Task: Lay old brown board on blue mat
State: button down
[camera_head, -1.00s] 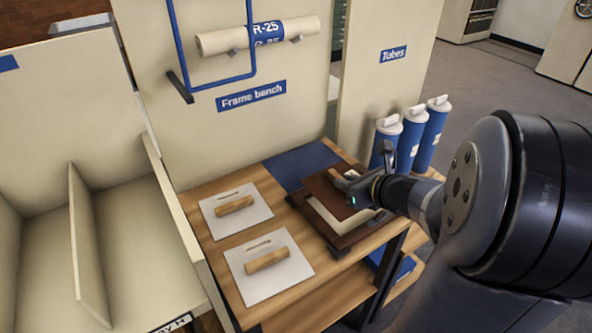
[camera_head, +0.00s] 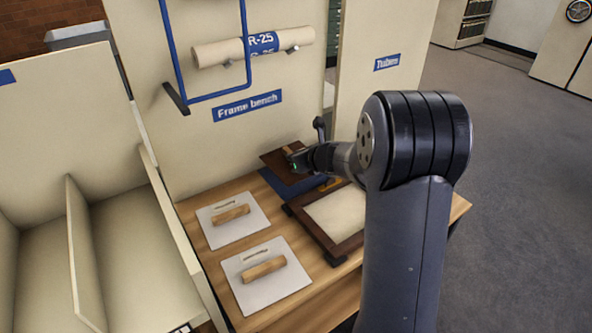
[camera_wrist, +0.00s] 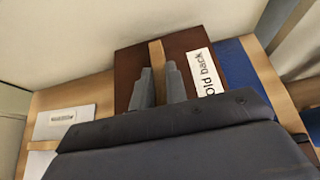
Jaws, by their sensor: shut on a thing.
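The old brown board (camera_head: 277,163) is held by my gripper (camera_head: 292,156) over the blue mat (camera_head: 284,187) at the back of the bench. In the wrist view the board (camera_wrist: 190,45) carries a white label reading "old back", and my gripper (camera_wrist: 160,82) is shut on its wooden grip strip (camera_wrist: 157,60). The blue mat (camera_wrist: 236,68) shows beyond the board's right side. The board looks a little above the mat; whether any edge touches is unclear. My arm hides part of the area to its right.
A brown frame (camera_head: 318,240) with a pale sheet (camera_head: 338,216) lies right of centre on the bench (camera_head: 315,297). Two white plates with wooden handles (camera_head: 232,226) (camera_head: 262,288) lie at left. The upright panel (camera_head: 225,150) stands behind.

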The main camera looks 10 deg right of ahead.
notch_tip(320, 180, down, 4)
jog(key=shift+f+b, duration=0.15)
jog(key=shift+b, duration=0.75)
jog(key=shift+w+f, duration=0.2)
jog(key=shift+f, duration=0.2)
jog(key=c, duration=1.4)
grip_release()
jog(key=shift+r, duration=0.15)
jog(key=p+v, duration=0.1)
jog(key=v, duration=1.1)
